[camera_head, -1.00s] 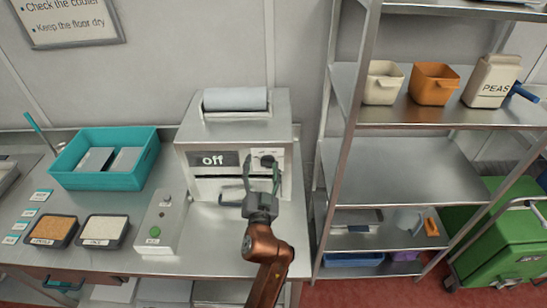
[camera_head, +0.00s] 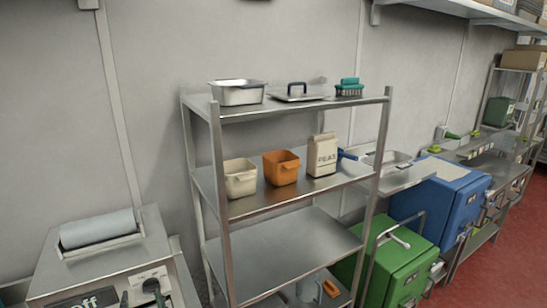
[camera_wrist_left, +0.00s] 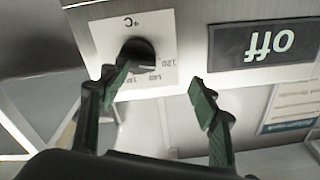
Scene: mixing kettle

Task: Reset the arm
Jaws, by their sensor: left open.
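My left gripper (camera_wrist_left: 158,80) is open and empty in the left wrist view. Its two green-padded fingers stand apart in front of the machine's panel, and one finger is close to the black dial (camera_wrist_left: 138,53); I cannot tell if they touch. The machine's display (camera_wrist_left: 264,44) reads "off", upside down in this view. In the head view the machine (camera_head: 62,258) is at the lower left, with a roll on top. Only the tips of the left gripper show there, at the bottom edge by the dial. My right gripper is in neither view.
A metal shelf rack (camera_head: 300,250) stands right of the machine. Green (camera_head: 400,270) and blue (camera_head: 440,200) units stand further right. Red floor shows at the far right.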

